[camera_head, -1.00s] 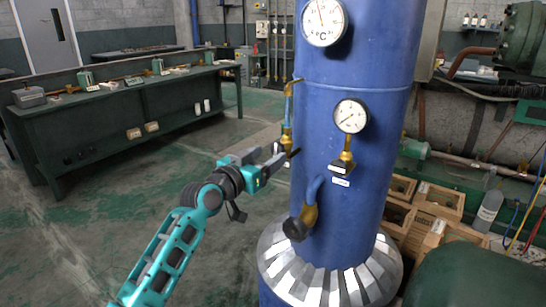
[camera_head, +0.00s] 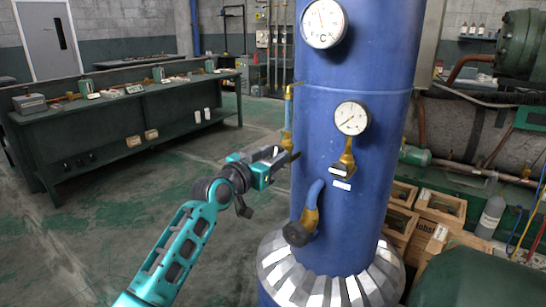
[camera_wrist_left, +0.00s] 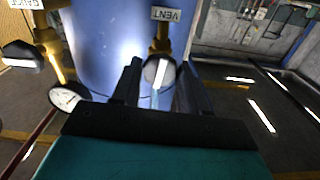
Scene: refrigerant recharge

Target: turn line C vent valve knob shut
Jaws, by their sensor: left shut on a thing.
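A tall blue tank (camera_head: 352,215) carries brass fittings. In the left wrist view a round knob (camera_wrist_left: 158,72) with a pale stripe sits below an upside-down "VENT" label (camera_wrist_left: 166,14), on a brass stem. My left gripper (camera_wrist_left: 158,88) is shut on this knob, one finger on each side. In the head view the knob itself is hidden by the gripper. My right gripper is not in view.
A gauge valve (camera_head: 345,165) with a dark handle and a dial gauge (camera_head: 351,118) sits right of the vent. A lower brass valve with a black knob (camera_head: 297,233) sticks out below. A green workbench (camera_head: 100,140) stands left; wooden crates (camera_head: 440,205) stand right.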

